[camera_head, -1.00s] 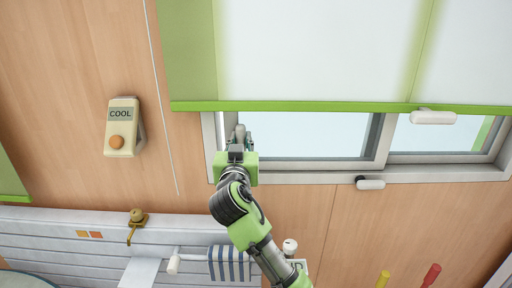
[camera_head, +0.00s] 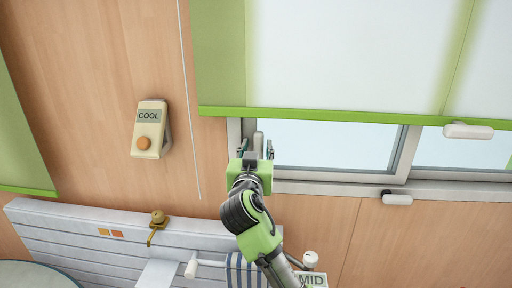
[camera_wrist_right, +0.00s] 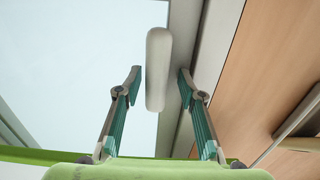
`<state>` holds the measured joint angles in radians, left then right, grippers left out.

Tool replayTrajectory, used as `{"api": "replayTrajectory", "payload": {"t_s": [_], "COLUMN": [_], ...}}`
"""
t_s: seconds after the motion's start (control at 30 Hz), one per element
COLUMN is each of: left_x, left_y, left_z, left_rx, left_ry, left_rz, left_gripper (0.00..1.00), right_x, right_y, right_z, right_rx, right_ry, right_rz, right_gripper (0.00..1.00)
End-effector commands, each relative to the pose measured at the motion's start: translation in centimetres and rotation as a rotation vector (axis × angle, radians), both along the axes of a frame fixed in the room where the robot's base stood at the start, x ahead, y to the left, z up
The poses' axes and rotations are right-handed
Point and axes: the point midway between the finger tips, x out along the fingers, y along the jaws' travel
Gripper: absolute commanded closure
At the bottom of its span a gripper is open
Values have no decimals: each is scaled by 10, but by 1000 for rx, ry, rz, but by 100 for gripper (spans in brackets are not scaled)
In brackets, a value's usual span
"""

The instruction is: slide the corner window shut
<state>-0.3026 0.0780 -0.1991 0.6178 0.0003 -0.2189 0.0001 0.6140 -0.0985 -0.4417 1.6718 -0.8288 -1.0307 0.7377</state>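The corner window, seen in the head view, has a pale sliding frame (camera_head: 403,158) whose lower part shows below a blind. My right gripper (camera_head: 256,150) is at the window's left end, by the left jamb. In the right wrist view, a white upright handle (camera_wrist_right: 158,62) lies between the two fingers of the right gripper (camera_wrist_right: 160,77), beside a pale frame upright. The fingers stand apart on either side of the handle, with visible gaps. The blind hides the window's upper part. My left gripper is not in view.
The green-edged blind (camera_head: 350,116) carries a white pull (camera_head: 468,131). A black and white fitting (camera_head: 397,198) sits under the sill. A COOL box (camera_head: 150,130) and a cord (camera_head: 188,90) are on the wall to the left. A slatted bench-like panel (camera_head: 80,235) lies below.

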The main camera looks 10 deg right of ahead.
Motion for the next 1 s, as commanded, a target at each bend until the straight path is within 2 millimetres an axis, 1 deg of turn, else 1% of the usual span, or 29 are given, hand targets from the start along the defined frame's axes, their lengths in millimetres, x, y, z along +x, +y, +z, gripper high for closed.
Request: {"api": "replayTrajectory", "payload": {"t_s": [0.3,0.43,0.53,0.83,0.87,0.93,0.97,1.0], "left_x": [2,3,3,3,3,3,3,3], "left_y": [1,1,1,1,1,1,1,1], "left_z": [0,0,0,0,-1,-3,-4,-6], "left_rx": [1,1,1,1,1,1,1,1], "left_ry": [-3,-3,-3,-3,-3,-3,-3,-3], "left_rz": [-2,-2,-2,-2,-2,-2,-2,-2], "left_gripper": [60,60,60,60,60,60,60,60], "right_x": [-48,-61,-65,-66,-65,-65,-65,-64], "right_y": [17,22,23,22,21,16,13,7], "right_z": [-1,0,0,-1,-4,-15,-22,-35], "right_rx": [4,1,1,-1,-4,-18,-28,-46], "right_ry": [1,0,1,2,6,25,38,61], "right_rz": [5,5,5,2,0,-14,-24,-41], "right_gripper": [64,64,64,64,64,64,64,64]}}
